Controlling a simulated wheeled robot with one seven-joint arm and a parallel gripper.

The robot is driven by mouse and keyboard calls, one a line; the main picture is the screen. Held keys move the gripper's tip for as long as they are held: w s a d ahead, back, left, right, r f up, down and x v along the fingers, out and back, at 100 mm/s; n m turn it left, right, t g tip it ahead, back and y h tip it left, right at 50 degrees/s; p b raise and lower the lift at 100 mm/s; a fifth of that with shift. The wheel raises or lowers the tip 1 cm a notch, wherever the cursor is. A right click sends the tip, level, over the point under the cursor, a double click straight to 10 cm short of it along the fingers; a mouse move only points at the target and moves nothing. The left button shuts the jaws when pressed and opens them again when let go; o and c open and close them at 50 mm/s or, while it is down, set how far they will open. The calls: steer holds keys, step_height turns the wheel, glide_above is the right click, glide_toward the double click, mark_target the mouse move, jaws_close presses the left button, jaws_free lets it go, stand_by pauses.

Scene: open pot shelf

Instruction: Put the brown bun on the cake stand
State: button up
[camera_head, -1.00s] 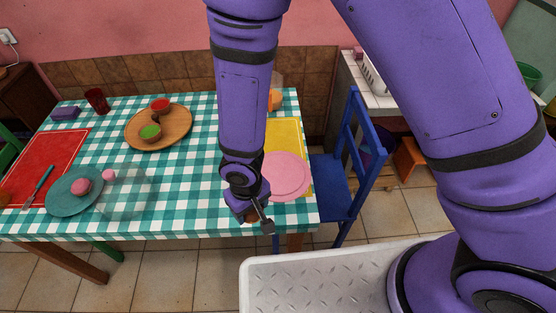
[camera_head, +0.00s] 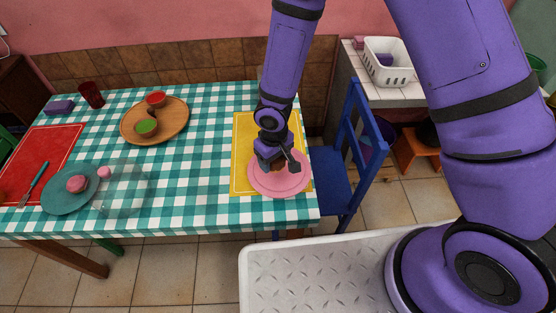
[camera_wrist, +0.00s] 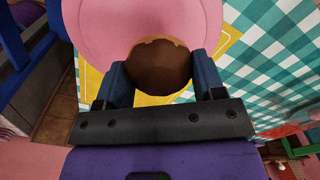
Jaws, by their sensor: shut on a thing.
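The brown bun (camera_wrist: 158,65) is between the two fingers of my gripper (camera_wrist: 160,76) in the wrist view. My gripper (camera_head: 278,162) is shut on it. In the head view only a small part of the bun (camera_head: 279,166) shows below the fingers. A round pink piece (camera_head: 291,184), which looks like the cake stand, is on the yellow mat at the table's right end. The bun is over it in the head view. The pink surface (camera_wrist: 100,25) also lies behind the bun in the wrist view. I cannot tell whether the bun touches it.
A teal plate (camera_head: 58,202) with a pink bun (camera_head: 77,184) and a clear round glass piece (camera_head: 128,190) are at the left. A wooden tray (camera_head: 172,127) holds two small bowls farther back. A blue chair (camera_head: 337,184) stands close to the table's right edge.

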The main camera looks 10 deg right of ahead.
mark_target(278, 161)
steer(key=shift+w+d+f, duration=0.15)
steer(key=shift+w+d, duration=0.45)
steer(key=shift+w, duration=0.35)
steer(key=shift+f, duration=1.75)
steer(key=shift+f, duration=0.15)
steer(key=o, duration=0.9)
step_height(278, 161, up, 12)
steer(key=shift+r, duration=0.2)
